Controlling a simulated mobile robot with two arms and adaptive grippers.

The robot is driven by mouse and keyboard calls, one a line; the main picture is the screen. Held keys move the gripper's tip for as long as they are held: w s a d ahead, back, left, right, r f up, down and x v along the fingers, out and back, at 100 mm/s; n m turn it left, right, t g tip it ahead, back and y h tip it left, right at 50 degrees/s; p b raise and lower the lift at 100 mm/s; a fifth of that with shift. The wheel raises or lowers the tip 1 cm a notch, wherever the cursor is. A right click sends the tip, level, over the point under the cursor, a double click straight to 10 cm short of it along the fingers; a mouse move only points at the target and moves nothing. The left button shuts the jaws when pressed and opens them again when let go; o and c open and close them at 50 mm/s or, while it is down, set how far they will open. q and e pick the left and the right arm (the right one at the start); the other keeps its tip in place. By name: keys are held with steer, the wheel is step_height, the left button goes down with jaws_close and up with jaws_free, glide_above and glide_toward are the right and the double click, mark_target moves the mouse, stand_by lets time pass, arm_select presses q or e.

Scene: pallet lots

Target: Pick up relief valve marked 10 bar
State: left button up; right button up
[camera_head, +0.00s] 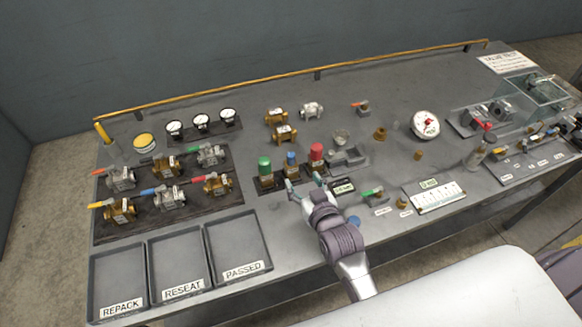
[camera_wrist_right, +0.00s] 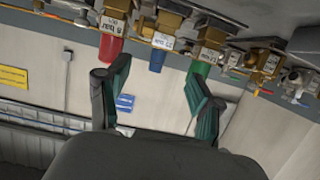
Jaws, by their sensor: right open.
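Three relief valves with brass bodies stand in a row mid-bench: one with a green cap (camera_head: 265,166), one with a blue cap (camera_head: 291,159) and one with a red cap (camera_head: 316,153). The wrist view shows them upside down: red (camera_wrist_right: 111,46), blue (camera_wrist_right: 157,60), green (camera_wrist_right: 198,69). My right gripper (camera_head: 306,182) is open and empty, just in front of the blue and red valves. Its fingers (camera_wrist_right: 157,100) are spread, with the blue cap beyond the gap. My left gripper is out of view.
Trays marked REPACK (camera_head: 119,307), RESEAT (camera_head: 184,290) and PASSED (camera_head: 243,271) lie at front left. Several lever valves sit on a dark board (camera_head: 225,203) behind them. Brass fittings (camera_head: 284,133) stand behind the relief valves.

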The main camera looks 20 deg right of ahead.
mark_target(292, 166)
steer(key=x, duration=0.5)
steer(key=shift+w, duration=0.1)
steer(key=p+x, duration=0.2)
steer(key=x, duration=0.2)
steer(key=shift+w+f, duration=0.45)
steer(key=shift+w, duration=0.15)
steer(key=shift+s, duration=0.1)
steer(key=shift+c, duration=1.3)
jaws_close()
steer(key=shift+r, duration=0.15)
